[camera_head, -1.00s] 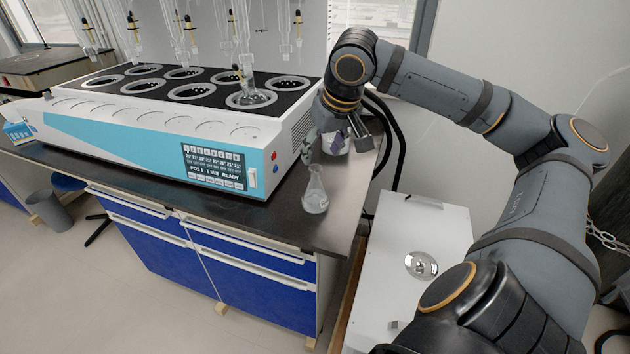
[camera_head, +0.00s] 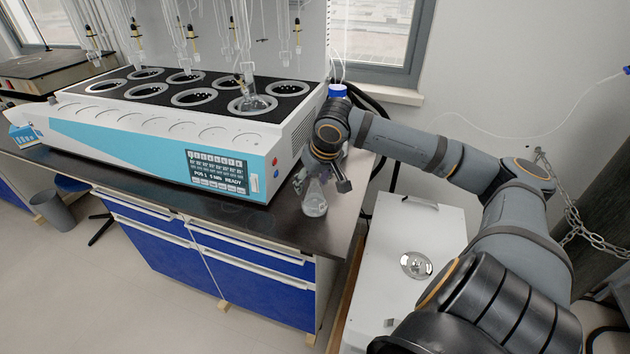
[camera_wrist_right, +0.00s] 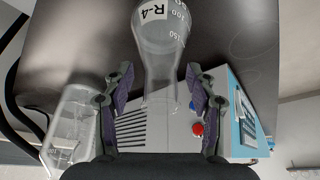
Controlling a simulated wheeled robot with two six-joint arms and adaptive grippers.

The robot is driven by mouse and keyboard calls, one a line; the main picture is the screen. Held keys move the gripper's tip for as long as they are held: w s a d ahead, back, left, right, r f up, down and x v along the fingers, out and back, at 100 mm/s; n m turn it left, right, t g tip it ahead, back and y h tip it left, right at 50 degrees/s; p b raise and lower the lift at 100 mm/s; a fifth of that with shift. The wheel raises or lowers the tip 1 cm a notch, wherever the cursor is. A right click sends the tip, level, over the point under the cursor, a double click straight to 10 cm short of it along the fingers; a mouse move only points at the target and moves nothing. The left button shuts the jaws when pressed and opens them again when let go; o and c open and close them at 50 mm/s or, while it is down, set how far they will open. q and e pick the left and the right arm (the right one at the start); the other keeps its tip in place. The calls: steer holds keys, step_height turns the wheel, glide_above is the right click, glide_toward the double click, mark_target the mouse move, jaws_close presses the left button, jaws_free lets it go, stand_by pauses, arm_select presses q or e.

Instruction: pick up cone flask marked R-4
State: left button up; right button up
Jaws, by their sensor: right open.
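The cone flask marked R-4 (camera_head: 315,204) is clear glass and stands upright on the dark bench top near its right end. In the right wrist view the flask (camera_wrist_right: 163,40) shows its R-4 label, with its neck pointing down between the fingers. My right gripper (camera_head: 322,183) is at the flask's upper part in the head view. In the right wrist view the right gripper (camera_wrist_right: 160,105) is open, one finger on each side of the neck, with gaps to both. My left gripper is not in view.
The multi distiller (camera_head: 150,135) stands left of the flask, close to my right gripper. A glass bottle with a blue cap (camera_head: 338,91) stands behind my gripper; a clear vessel (camera_wrist_right: 70,130) shows beside the left finger. The bench front edge (camera_head: 270,243) is clear.

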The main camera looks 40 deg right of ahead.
steer(key=shift+w+f, duration=0.15)
steer(key=shift+f, duration=0.25)
steer(key=shift+c, duration=0.4)
jaws_close()
